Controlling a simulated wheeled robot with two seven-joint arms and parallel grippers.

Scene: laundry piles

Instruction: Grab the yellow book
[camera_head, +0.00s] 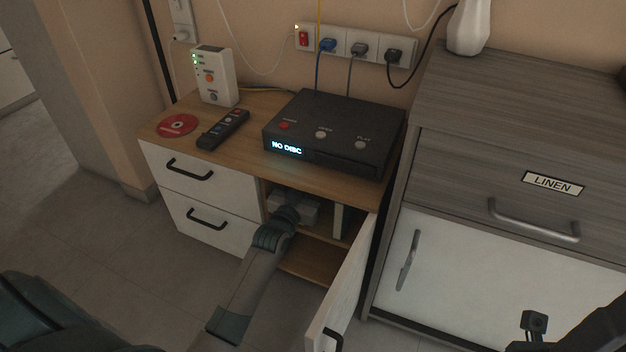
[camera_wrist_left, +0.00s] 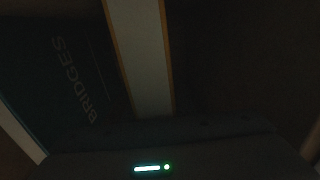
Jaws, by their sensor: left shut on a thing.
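My left gripper (camera_head: 298,208) reaches into the open compartment of the low cabinet, mostly in shadow. In the dark left wrist view, a book with thin yellow-orange cover edges and a pale page block (camera_wrist_left: 140,55) stands straight ahead; I take it as the yellow book. My left gripper is shut on it, though the fingers are hard to make out. A dark book marked "BRIDGES" (camera_wrist_left: 75,80) is just left of it. The yellow book cannot be made out in the head view.
The cabinet's open door (camera_head: 345,285) is to the right of my left arm. An upright pale item (camera_head: 341,220) stands inside. A disc player (camera_head: 335,130), remote (camera_head: 223,129), red disc (camera_head: 177,125) and white router (camera_head: 215,76) are on top. A linen dresser (camera_head: 500,250) stands right.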

